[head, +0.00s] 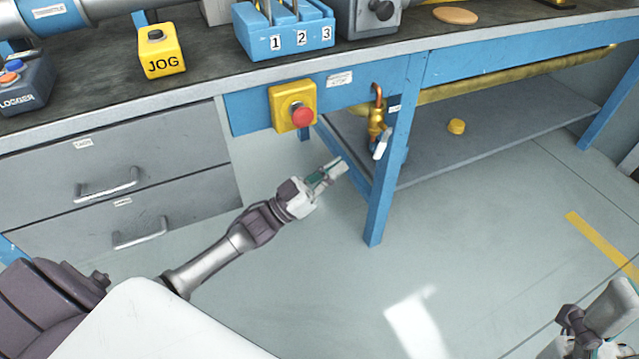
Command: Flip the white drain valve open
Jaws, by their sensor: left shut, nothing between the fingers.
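The white drain valve handle (381,146) hangs at the lower end of a brass valve body (376,120) with a copper pipe, beside the bench's blue front leg. The handle slants downward. My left gripper (338,168) is shut and empty, to the left of the handle and a little lower in the picture, apart from it. My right gripper (590,325) is at the bottom right corner, far from the valve; its fingers do not show clearly.
The blue leg (383,190) stands just right of the valve. A yellow box with a red stop button (293,107) is on the bench front to the left. Grey drawers (100,165) fill the left. The floor in front is clear.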

